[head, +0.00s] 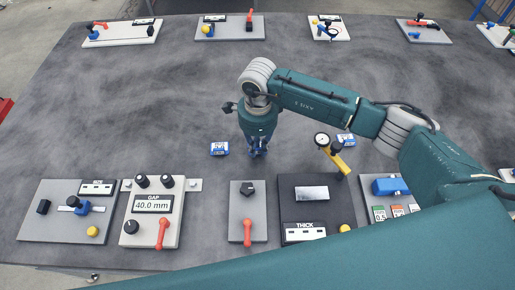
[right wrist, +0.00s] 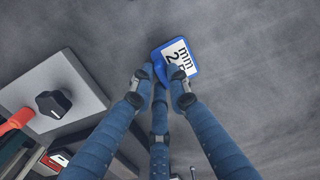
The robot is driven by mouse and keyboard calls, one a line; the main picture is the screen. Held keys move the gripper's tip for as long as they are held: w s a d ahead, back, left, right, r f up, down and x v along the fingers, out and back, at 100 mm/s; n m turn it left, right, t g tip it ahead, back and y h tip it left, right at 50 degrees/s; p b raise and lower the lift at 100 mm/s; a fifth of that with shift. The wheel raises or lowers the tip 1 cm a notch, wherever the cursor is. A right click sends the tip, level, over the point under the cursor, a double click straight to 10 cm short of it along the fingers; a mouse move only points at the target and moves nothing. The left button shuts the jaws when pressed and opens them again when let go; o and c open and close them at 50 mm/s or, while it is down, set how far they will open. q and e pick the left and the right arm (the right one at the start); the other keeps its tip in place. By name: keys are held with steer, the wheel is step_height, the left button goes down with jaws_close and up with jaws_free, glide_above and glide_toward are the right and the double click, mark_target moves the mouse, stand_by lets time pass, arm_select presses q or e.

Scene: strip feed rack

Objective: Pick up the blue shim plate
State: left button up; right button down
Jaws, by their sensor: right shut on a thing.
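My right gripper (head: 257,152) is over the middle of the grey table, pointing down. In the right wrist view its blue fingers (right wrist: 160,95) are closed on the edge of a blue shim plate (right wrist: 180,58) with a white label. The label shows "mm" and a 2; the rest is hidden by a finger. I cannot tell whether this plate touches the table. In the head view it is mostly hidden by the gripper. Two other blue plates with white labels lie on the table, one left of the gripper (head: 219,149) and one right of it (head: 345,139). My left gripper is not in view.
Along the near edge stand a GAP panel (head: 128,212) reading 40.0 mm, a grey panel with a red handle (head: 238,215), a dark THICK panel (head: 290,215) with a yellow dial gauge (head: 340,162), and a rack with numbered tags (head: 370,200). Several fixtures line the far edge.

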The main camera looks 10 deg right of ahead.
mark_target(258, 149)
steer(key=shift+w+r, duration=0.1)
steer(key=shift+r, duration=0.5)
step_height(258, 149, up, 19)
steer(key=b, duration=0.5)
steer(key=shift+d+b, duration=0.1)
steer(key=shift+b, duration=0.2)
